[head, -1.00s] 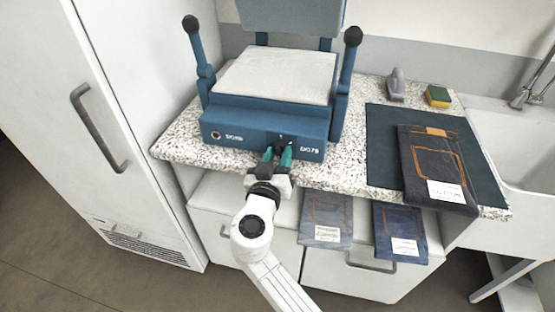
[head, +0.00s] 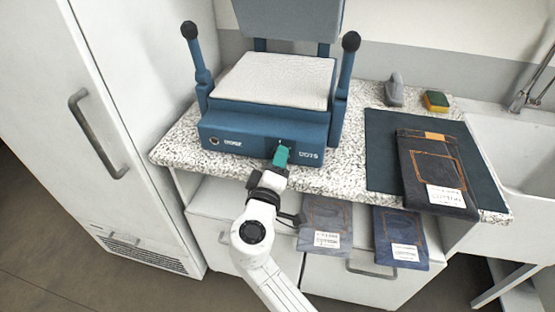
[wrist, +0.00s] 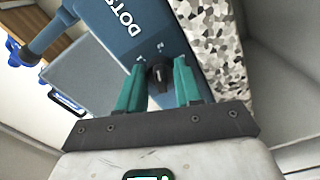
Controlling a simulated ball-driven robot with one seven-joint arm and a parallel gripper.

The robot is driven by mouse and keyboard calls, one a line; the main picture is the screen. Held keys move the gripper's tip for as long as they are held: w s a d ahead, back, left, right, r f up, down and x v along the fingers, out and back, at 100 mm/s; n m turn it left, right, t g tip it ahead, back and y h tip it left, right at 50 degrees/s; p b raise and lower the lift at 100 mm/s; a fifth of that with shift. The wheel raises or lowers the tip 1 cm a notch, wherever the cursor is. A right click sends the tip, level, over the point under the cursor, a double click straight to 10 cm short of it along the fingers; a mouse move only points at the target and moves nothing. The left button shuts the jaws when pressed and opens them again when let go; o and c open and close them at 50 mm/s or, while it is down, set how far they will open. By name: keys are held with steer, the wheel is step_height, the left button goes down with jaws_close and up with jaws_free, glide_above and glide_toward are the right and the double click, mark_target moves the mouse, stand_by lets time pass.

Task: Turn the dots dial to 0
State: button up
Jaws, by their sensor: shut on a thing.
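The blue press (head: 255,135) stands on the speckled counter, with a front panel that bears a round socket at left and a "DOTS" label (head: 308,154) at right. The dots dial (wrist: 158,76) is a small black knob on that panel, seen in the wrist view between my teal fingers. In the head view the fingers hide it. My gripper (head: 281,155) is at the panel, shut on the dial, its jaws rolled so one finger covers the other in the head view.
A dark mat (head: 385,150) with folded jeans (head: 436,170) lies at right on the counter. A grey iron-like object (head: 394,92) and a sponge (head: 436,101) stand behind it. Two more jeans (head: 325,225) hang at the counter front. A white cabinet (head: 75,120) stands at left.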

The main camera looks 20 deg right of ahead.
steer(key=n+p, duration=0.2)
steer(key=n, duration=0.3)
steer(key=shift+r+n, duration=0.15)
steer(key=shift+n, duration=0.15)
steer(key=n+p, duration=0.3)
steer(key=n, duration=0.2)
steer(key=shift+r+n, duration=0.1)
steer(key=shift+n, duration=0.2)
steer(key=n+p, duration=0.4)
steer(key=n, duration=0.2)
steer(key=shift+a+p, duration=0.15)
steer(key=shift+p, duration=0.2)
steer(key=n+p, duration=0.3)
steer(key=n, duration=0.2)
steer(key=shift+f, duration=0.2)
steer(key=o, duration=1)
steer(key=shift+w+r, duration=0.1)
steer(key=shift+r, duration=0.05)
